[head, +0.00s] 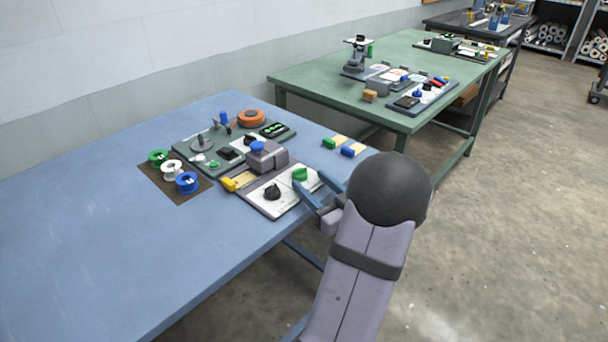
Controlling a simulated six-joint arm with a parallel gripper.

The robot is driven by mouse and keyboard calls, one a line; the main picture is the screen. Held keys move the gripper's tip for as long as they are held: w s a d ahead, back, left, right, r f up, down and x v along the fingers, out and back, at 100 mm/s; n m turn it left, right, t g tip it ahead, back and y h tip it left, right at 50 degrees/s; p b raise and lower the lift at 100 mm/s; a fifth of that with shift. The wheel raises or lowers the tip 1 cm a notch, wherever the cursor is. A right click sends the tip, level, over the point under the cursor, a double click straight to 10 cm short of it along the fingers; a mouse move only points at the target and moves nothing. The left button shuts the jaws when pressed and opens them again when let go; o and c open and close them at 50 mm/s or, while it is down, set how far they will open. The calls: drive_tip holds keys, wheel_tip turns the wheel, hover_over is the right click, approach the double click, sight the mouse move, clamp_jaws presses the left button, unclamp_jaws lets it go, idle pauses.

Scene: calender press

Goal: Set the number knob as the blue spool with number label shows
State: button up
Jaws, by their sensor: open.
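The blue spool (187,183) stands on a dark mat (152,182) at the left of the blue table; any number on its label is too small to read. A white panel (286,203) on the table's right part carries a black knob (272,192) and a green knob (300,175). I cannot tell which is the number knob, nor read their settings. My gripper (310,180) is open, its fingers at the panel's right edge close to the green knob. I cannot tell whether they touch it. The arm hides part of the table's right edge.
A green spool (158,158) and a white spool (172,170) stand beside the blue one. Behind the panel are a grey block with a blue button (258,148), a yellow piece (237,181) and an orange disc (251,117). The table's left and front are clear.

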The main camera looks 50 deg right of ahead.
sight(301, 172)
drive_tip(key=shift+x, duration=2.2)
drive_tip(key=c, duration=1)
